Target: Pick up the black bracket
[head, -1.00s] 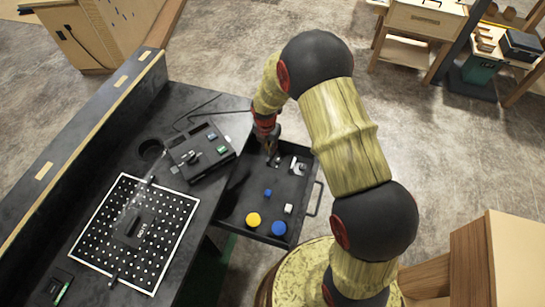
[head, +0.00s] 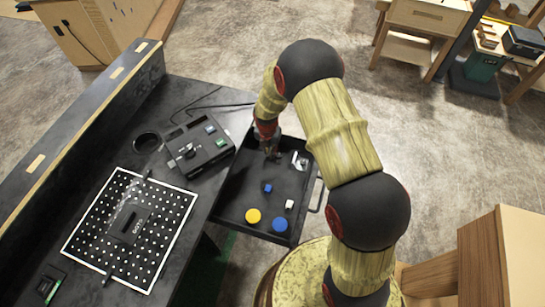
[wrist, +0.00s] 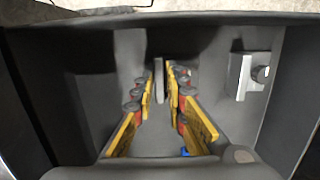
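My gripper (head: 271,154) points down into the black drawer tray, at its far end. In the wrist view my gripper (wrist: 159,88) shows two yellow-and-red fingers with a narrow gap between their tips. A thin dark grey upright plate (wrist: 158,75), which looks like part of the black bracket, stands between the tips. I see a slight space on each side of it and no clear contact. The rest of this piece is hard to make out. A light grey bracket (head: 300,161) lies to the right of the gripper; it also shows in the wrist view (wrist: 243,76).
The tray (head: 232,208) also holds a yellow disc (head: 253,216), a blue disc (head: 280,224), a small blue block (head: 267,188) and a white block (head: 289,204). Tray walls surround the gripper. The black bench at left carries a console (head: 199,149) and a dotted mat (head: 85,229).

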